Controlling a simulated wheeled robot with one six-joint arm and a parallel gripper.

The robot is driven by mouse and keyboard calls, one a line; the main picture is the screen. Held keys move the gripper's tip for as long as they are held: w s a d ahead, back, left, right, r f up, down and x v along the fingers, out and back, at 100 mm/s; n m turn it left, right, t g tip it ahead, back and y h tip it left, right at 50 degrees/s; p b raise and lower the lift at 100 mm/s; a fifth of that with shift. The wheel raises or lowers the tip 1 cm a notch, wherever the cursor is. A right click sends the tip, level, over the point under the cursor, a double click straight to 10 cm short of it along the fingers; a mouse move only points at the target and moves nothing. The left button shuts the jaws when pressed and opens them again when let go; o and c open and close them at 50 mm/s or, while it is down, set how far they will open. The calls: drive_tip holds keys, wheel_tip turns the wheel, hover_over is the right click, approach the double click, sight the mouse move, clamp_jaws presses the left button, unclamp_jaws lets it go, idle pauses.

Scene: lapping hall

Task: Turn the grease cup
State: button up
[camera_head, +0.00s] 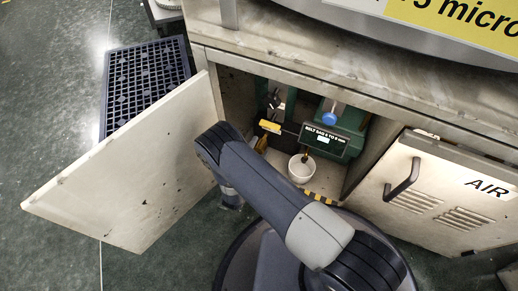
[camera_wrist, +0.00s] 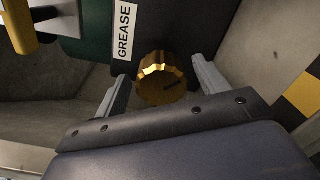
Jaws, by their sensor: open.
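The grease cup (camera_wrist: 162,80) is a ribbed brass knob with a dark slot mark on its face, in the middle of the wrist view. A white GREASE label (camera_wrist: 125,32) is on the dark green housing just above and left of it. My gripper (camera_wrist: 160,68) is open, with one finger to the left and one to the right of the cup. Gaps show on both sides; I cannot tell the exact depth. In the head view my arm hides the gripper, and I cannot make out the grease cup there.
The cabinet door (camera_head: 130,170) stands open at left. Inside, a green unit has a BELT SAG sign (camera_head: 325,140) and a blue knob (camera_head: 329,118). A white pot (camera_head: 301,169) stands below. A yellow-ended part (camera_wrist: 20,30) is at upper left; the AIR door (camera_head: 445,200) is shut.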

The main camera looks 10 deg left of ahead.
drive_tip(key=p+v, duration=0.3)
drive_tip(key=v, duration=0.7)
drive_tip(key=shift+s, duration=0.25)
drive_tip(key=shift+w, duration=0.1)
drive_tip(key=b+x, duration=0.3)
drive_tip(key=x, duration=0.7)
drive_tip(key=shift+w+d, duration=0.1)
drive_tip(key=shift+w, duration=0.25)
drive_tip(key=shift+s, duration=0.1)
